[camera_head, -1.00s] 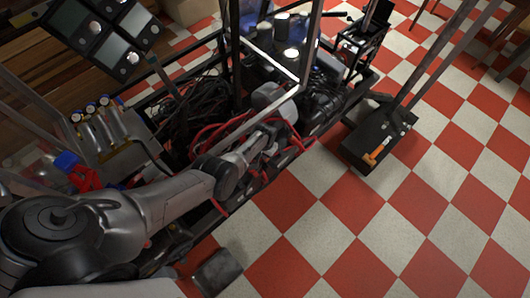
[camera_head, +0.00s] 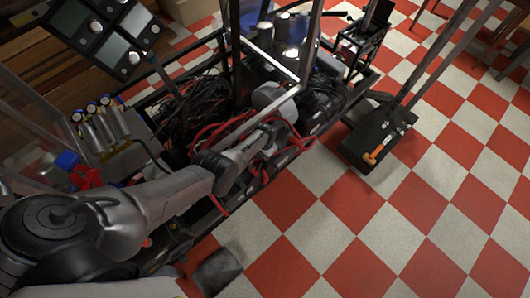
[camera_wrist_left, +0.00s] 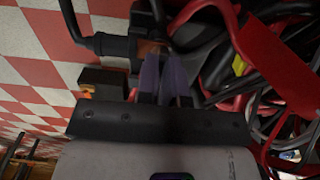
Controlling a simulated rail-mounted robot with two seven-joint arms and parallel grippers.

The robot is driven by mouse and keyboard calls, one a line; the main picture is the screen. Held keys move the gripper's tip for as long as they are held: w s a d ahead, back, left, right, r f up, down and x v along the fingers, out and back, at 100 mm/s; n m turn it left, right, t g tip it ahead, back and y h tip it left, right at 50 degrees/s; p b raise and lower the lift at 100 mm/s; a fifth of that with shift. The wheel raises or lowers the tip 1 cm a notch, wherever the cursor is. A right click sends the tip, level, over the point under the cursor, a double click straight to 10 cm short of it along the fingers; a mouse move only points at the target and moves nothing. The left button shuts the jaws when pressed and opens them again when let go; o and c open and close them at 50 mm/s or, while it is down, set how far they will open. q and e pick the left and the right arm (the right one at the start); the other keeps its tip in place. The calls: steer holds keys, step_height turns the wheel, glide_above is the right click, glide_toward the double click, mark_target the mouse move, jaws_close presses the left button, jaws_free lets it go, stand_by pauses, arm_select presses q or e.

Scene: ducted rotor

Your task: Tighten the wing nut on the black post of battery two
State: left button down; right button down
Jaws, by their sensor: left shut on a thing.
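In the left wrist view, the two purple fingertips of my left gripper (camera_wrist_left: 163,75) are closed together beside a black connector (camera_wrist_left: 118,46) with a copper-coloured end. They are shut on a small part at the terminal, apparently the wing nut, which the tips mostly hide. In the head view my left arm reaches from the lower left into the machine's cable area, and its fingertips cannot be made out. The post and the battery under the fingers cannot be clearly told apart. My right gripper is not in view.
Red cables (camera_head: 208,132) and black cables (camera_wrist_left: 220,75) crowd the space beside the fingers. A clear-panelled frame with metal posts (camera_head: 274,62) stands over the machine. A black box with an orange-handled tool (camera_head: 377,154) stands on the checkered floor, which is open at the right.

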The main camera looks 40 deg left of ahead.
arm_select(q)
steer(key=shift+w+r, duration=0.1)
steer(key=shift+r, duration=0.05)
steer(key=c, duration=1.3)
jaws_free()
steer(key=shift+o, duration=0.3)
step_height(320, 180, up, 14)
steer(key=p, duration=1)
steer(key=shift+f+p, duration=0.2)
steer(key=shift+p, duration=0.15)
